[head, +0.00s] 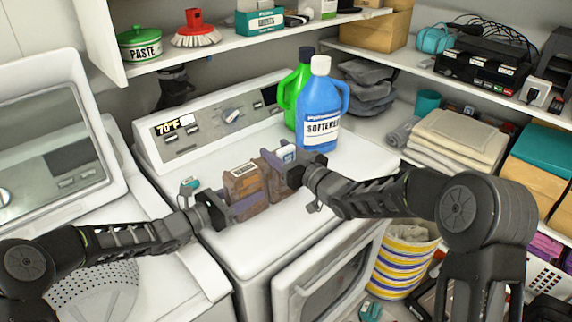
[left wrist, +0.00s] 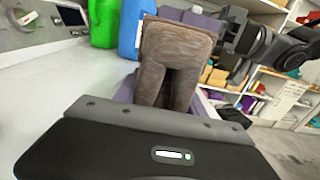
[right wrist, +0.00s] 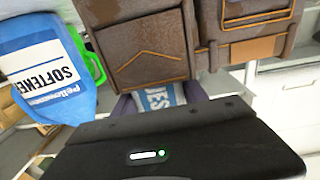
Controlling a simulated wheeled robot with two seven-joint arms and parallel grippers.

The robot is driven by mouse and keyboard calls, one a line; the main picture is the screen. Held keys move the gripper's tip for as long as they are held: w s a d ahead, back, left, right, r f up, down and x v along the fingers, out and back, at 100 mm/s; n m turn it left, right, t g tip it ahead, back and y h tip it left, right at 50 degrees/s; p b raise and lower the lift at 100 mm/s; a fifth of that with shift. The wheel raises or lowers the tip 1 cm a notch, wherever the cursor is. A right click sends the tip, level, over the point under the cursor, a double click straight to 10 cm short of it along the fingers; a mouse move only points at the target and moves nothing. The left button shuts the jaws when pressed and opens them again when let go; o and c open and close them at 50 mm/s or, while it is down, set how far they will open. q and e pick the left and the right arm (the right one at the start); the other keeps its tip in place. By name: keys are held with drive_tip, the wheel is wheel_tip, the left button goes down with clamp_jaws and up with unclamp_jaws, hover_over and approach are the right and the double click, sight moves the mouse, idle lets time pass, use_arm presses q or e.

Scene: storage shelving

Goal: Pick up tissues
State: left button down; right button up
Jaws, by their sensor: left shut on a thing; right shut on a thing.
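A purple container (head: 248,207) is over the white washer top, between my two grippers. Brown pieces with pockets and stitching (head: 241,182) are in it; they show large in the right wrist view (right wrist: 145,60) and left wrist view (left wrist: 178,55). A small blue-and-white pack (head: 287,153) is at its far right end. In the right wrist view the pack's label (right wrist: 160,96) ends in "UES"; the rest is covered. My left gripper (head: 220,208) is shut at the container's left end. My right gripper (head: 290,171) is shut at its right end. Both fingertip contacts are largely hidden.
Blue softener (head: 319,108) and green (head: 302,75) bottles stand behind on the washer. Folded towels (head: 455,140) lie right. The shelf above holds a paste pot (head: 139,45) and teal box (head: 260,20).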

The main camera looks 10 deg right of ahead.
use_arm(q)
drive_tip(key=shift+a, duration=0.1)
use_arm(e)
drive_tip(key=shift+d+f, duration=0.15)
drive_tip(key=shift+f, duration=0.05)
drive_tip(key=c, duration=0.7)
drive_tip(key=shift+r, duration=0.1)
wheel_tip(320, 180, up, 10)
drive_tip(key=shift+r, duration=0.1)
use_arm(q)
drive_tip(key=c, duration=0.6)
unclamp_jaws()
